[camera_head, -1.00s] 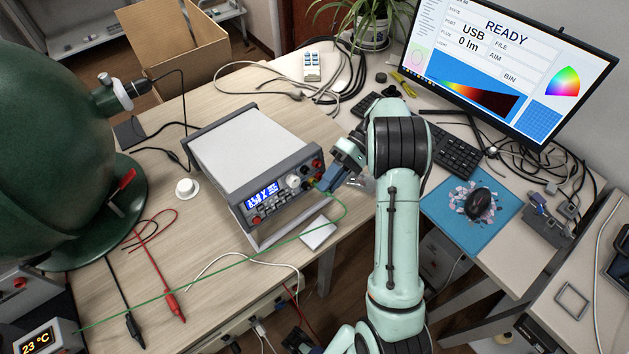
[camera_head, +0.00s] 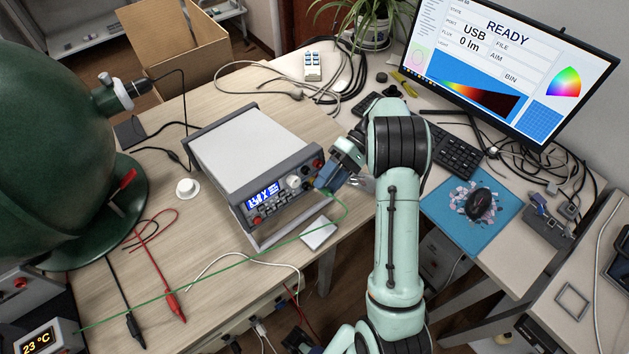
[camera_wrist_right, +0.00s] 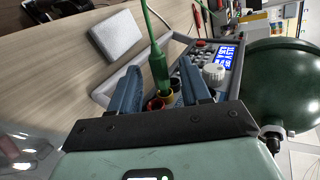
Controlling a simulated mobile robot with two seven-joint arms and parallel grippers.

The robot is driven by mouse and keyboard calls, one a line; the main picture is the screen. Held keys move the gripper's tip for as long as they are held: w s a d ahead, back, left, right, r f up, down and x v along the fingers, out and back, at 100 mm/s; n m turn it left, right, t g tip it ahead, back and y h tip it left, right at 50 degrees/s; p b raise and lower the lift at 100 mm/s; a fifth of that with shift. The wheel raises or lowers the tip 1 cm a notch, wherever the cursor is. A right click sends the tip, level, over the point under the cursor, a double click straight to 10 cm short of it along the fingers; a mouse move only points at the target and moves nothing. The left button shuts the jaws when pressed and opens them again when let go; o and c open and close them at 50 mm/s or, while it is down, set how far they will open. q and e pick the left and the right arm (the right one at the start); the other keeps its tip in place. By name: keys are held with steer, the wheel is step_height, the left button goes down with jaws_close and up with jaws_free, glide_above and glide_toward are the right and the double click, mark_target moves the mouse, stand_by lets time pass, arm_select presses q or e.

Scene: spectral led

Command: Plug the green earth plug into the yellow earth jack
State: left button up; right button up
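The green earth plug (camera_wrist_right: 158,66) shows in the right wrist view with its green cable rising from it. Its lower end is at the yellow earth jack (camera_wrist_right: 168,94); I cannot tell how deep it sits. My right gripper (camera_wrist_right: 158,84) has its two blue fingers on either side of the plug, with gaps between, so it is open around it. In the head view the right gripper (camera_head: 328,180) is at the right end of the instrument's front panel, and the plug (camera_head: 327,191) is partly hidden by it. My left gripper is not in view.
The grey bench instrument (camera_head: 243,150) stands on the wooden table, with a red jack (camera_wrist_right: 154,104) beside the yellow one. A white block (camera_head: 318,232) lies in front. The green cable (camera_head: 230,262) runs left across the table. A large green sphere (camera_head: 50,150) stands left.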

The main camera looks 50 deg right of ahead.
steer(key=shift+s, duration=0.1)
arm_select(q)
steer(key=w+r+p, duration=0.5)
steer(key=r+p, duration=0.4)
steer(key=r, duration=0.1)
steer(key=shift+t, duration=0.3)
arm_select(e)
steer(key=v, duration=1.3)
steer(key=shift+d, duration=0.2)
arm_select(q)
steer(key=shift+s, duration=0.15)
arm_select(e)
steer(key=shift+r, duration=0.15)
